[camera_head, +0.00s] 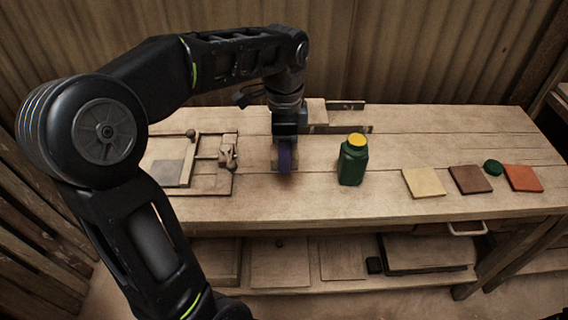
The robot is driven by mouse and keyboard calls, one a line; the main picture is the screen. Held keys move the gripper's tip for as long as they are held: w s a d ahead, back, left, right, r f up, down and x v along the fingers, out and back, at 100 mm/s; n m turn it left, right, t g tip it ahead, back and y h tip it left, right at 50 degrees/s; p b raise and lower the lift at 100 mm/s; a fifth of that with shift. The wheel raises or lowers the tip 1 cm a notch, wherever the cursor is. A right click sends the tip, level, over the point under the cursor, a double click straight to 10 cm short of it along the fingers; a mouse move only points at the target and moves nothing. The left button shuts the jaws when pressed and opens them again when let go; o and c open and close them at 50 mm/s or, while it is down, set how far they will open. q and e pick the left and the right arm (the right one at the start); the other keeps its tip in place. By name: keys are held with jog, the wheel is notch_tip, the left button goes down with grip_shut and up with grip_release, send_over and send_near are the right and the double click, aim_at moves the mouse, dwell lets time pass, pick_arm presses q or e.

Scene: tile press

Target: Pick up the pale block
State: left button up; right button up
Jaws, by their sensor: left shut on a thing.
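My left gripper (286,168) points down over the middle of the workbench. It is shut on a small dark blue-purple thing (286,156), mostly hidden between the fingers, close to the bench top. A pale wooden block (317,111) stands at the back of the bench, just behind and right of the gripper. The gripper is apart from this block, and my arm hides part of its left side. My right gripper is not in view.
A green bottle with a yellow cap (354,160) stands right of the gripper. A wooden press frame (207,190) lies left.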

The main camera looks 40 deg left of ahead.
pick_arm(q)
jog(key=shift+r, duration=0.25)
dwell(0.3)
jog(key=o, duration=0.8)
jog(key=c, duration=0.6)
